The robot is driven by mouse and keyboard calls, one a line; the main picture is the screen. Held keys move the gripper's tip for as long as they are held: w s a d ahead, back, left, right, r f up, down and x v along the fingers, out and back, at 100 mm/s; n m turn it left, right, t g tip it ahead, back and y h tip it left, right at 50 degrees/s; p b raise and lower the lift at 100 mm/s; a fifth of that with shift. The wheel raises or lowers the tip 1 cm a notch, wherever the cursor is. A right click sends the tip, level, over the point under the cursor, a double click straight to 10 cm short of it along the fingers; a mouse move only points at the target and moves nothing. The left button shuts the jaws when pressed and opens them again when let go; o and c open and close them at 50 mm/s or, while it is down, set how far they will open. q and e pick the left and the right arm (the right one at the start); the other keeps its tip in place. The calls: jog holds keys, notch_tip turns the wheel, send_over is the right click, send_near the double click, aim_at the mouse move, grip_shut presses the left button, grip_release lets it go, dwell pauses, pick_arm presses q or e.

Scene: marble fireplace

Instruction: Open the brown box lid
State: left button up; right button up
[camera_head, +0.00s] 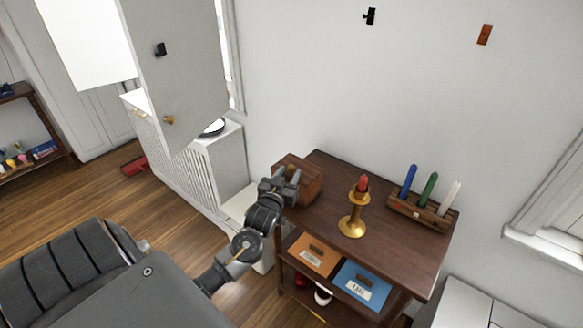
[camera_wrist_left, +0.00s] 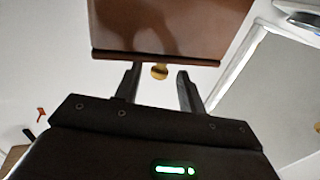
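The brown box (camera_head: 313,178) stands at the left end of the dark wooden shelf's top, and its lid looks shut. In the left wrist view the box (camera_wrist_left: 165,25) fills the upper middle, with a strip along its near edge and a small gold knob (camera_wrist_left: 159,72). My left gripper (camera_head: 287,184) is at the left side of the box and hides part of it. In the wrist view the left gripper (camera_wrist_left: 158,77) is open, with the knob between or just beyond its fingertips; contact cannot be told. My right gripper is not in view.
The shelf top (camera_head: 390,249) also bears a brass candlestick (camera_head: 352,222) with a red candle and a wooden holder (camera_head: 420,212) with blue, green and white candles. Orange (camera_head: 314,254) and blue (camera_head: 362,286) boxes sit below. A white cabinet (camera_head: 226,165) stands behind left.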

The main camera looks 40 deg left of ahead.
aim_at(290, 171)
pick_arm(q)
jog(key=shift+x, duration=1.6)
grip_shut()
